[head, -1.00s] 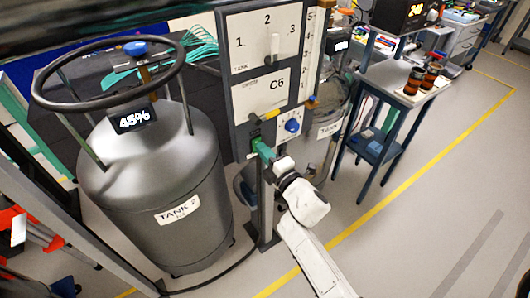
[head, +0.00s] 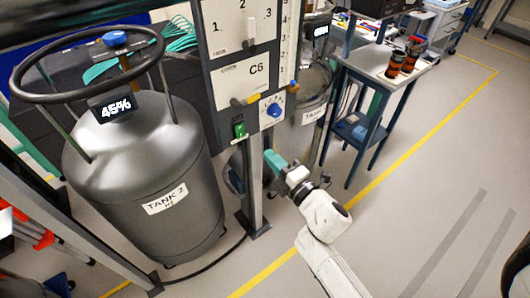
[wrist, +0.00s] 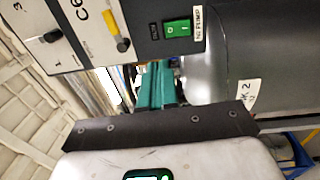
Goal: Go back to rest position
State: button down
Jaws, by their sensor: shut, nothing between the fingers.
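My gripper (head: 271,160) has teal fingers, closed together and empty. In the head view it is in front of the post, below and right of the green rocker switch (head: 240,130) on the C6 panel (head: 241,82), apart from it. In the wrist view the closed fingers (wrist: 154,85) point toward the panel, with the green switch (wrist: 178,30) beyond them. My white arm reaches up from the bottom of the head view.
The grey tank with a 45% display (head: 145,190) stands left of the panel post (head: 253,190). A second tank is partly hidden behind the panel. A blue-grey cart (head: 368,125) with dark jars stands right. Floor at right is clear.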

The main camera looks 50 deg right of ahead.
jog(key=shift+s, duration=0.35)
dwell(0.5)
